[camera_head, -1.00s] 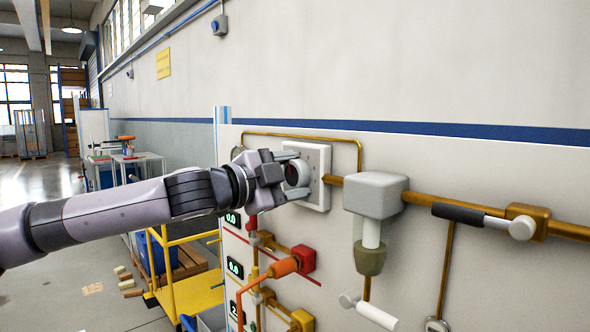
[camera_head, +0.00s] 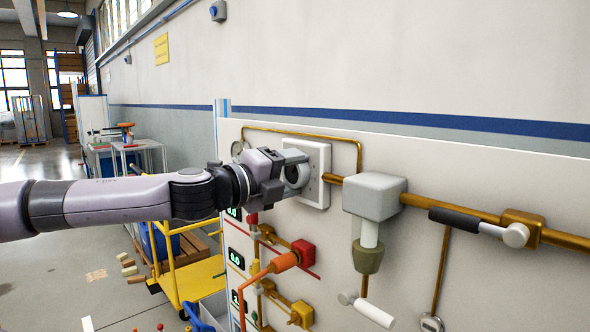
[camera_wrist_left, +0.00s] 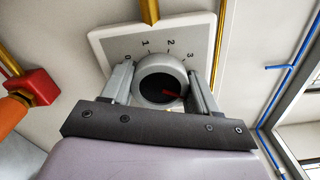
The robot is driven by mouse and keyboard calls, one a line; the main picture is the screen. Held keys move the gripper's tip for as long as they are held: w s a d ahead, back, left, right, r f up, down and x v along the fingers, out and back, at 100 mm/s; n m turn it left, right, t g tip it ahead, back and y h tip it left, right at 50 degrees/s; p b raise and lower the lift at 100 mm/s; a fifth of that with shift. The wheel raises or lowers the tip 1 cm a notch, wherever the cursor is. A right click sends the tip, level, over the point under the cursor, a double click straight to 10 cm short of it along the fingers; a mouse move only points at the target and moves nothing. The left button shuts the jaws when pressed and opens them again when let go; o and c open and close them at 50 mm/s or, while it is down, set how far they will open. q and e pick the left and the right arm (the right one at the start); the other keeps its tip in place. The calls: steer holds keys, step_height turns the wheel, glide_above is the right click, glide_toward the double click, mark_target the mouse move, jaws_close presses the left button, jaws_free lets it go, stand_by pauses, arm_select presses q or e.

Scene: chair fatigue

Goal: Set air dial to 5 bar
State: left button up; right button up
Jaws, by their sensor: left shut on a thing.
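The air dial is a grey round knob (camera_wrist_left: 162,70) with a dark face and a red pointer, on a white square plate (camera_head: 318,180). In the left wrist view the plate (camera_wrist_left: 106,38) shows the marks 0, 1, 2 and 3; higher marks are not visible. The red pointer (camera_wrist_left: 174,94) points to the right in that view, beyond the 3 side. My left gripper (camera_head: 297,172) is shut on the knob, with one finger on each side, as the left wrist view (camera_wrist_left: 160,78) also shows. My right gripper is out of view.
A grey box-shaped fitting (camera_head: 374,194) and a black-handled lever (camera_head: 458,217) sit on the brass pipe to the right. An orange handle (camera_head: 284,262), a red valve block (camera_head: 305,252) and digital readouts (camera_head: 236,259) are below. A yellow cart (camera_head: 200,278) stands lower left.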

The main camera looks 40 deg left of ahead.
mark_target(290, 173)
arm_select(q)
steer(key=shift+m, duration=0.4)
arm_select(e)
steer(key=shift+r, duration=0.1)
arm_select(q)
steer(key=o, duration=1)
steer(key=shift+a, duration=0.1)
steer(key=shift+o, duration=0.2)
steer(key=shift+s, duration=0.1)
steer(key=shift+s+b, duration=0.8)
steer(key=s+b, duration=0.1)
steer(key=s, duration=0.2)
steer(key=shift+s+a+b, duration=0.2)
steer(key=shift+s+b, duration=0.2)
steer(key=shift+s, duration=0.8)
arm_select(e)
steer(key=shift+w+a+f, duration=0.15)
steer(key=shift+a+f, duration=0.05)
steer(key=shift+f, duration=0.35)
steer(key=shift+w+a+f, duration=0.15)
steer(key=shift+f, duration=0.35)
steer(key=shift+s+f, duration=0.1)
